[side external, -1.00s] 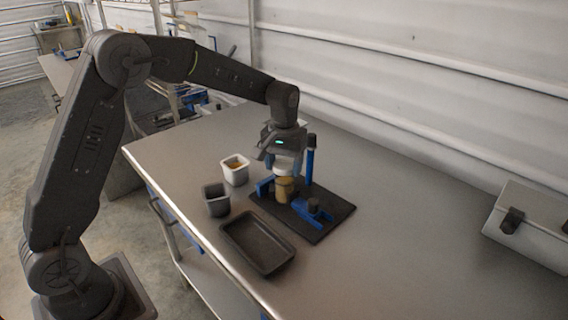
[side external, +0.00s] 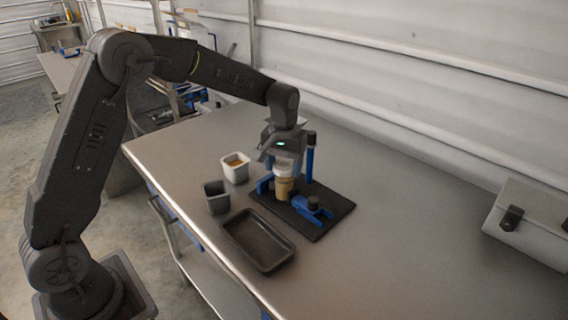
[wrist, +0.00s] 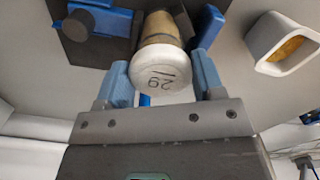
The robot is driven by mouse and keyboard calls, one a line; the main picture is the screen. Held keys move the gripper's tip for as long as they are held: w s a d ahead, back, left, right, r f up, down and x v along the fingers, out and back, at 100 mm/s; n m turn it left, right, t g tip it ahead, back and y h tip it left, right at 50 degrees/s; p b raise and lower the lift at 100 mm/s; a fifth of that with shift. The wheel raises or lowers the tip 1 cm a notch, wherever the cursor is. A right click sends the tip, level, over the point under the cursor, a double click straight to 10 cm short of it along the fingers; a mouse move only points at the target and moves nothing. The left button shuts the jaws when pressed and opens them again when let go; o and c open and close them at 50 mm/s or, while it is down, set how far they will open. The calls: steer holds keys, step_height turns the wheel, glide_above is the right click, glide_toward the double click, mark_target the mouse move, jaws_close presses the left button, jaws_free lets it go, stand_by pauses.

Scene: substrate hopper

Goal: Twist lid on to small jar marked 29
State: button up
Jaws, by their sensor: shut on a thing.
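The small jar (side external: 284,188) is tan-filled and stands upright in a blue holder on a dark mat (side external: 327,222). A white lid (side external: 284,170) sits on top of it. In the side view my gripper (side external: 284,160) is straight above the jar. How well the lid is seated on the jar cannot be told.
A blue post (side external: 310,160) stands close behind my gripper. A blue clamp with a dark knob (side external: 313,204) is in front. A black tray (side external: 232,232), a dark cup (side external: 216,198) and a white cup (side external: 234,168) are left. The right of the table is clear up to a grey box (side external: 530,225).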

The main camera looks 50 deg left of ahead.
steer(key=shift+f, duration=0.1)
steer(key=o, duration=1)
steer(key=shift+c, duration=0.2)
